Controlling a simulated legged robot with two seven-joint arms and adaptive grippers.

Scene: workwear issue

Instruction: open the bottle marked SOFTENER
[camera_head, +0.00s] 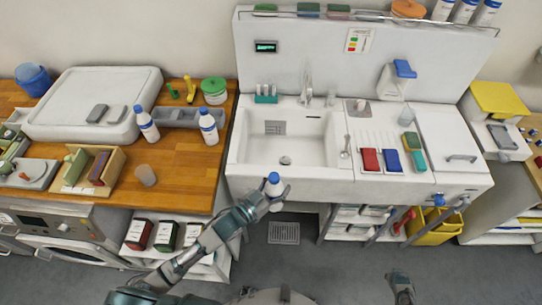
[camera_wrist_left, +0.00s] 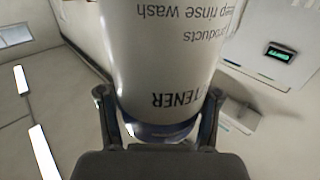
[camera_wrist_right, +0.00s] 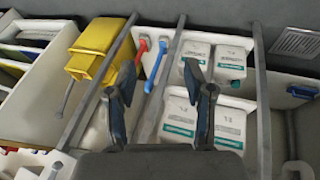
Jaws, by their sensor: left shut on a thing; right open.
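My left gripper (camera_head: 270,194) is shut on a white bottle with a blue cap (camera_head: 274,185), held upright just in front of the sink's front edge. In the left wrist view this bottle (camera_wrist_left: 170,60) fills the middle, its print upside down and ending in "TENER". Its blue part lies low between the fingers of the left gripper (camera_wrist_left: 160,110); I cannot tell exactly where they grip. The cap appears to be on. My right gripper (camera_wrist_right: 160,80) is open and empty, facing the shelf under the sink; part of it shows low in the head view (camera_head: 402,284).
Two similar bottles (camera_head: 147,124) (camera_head: 208,127) stand on the wooden counter (camera_head: 190,165), their labels unreadable. The sink basin (camera_head: 285,140) is empty. Red and blue items (camera_head: 370,160) lie on the drainer. A yellow bin (camera_head: 432,226) stands under the sink. Floor in front is clear.

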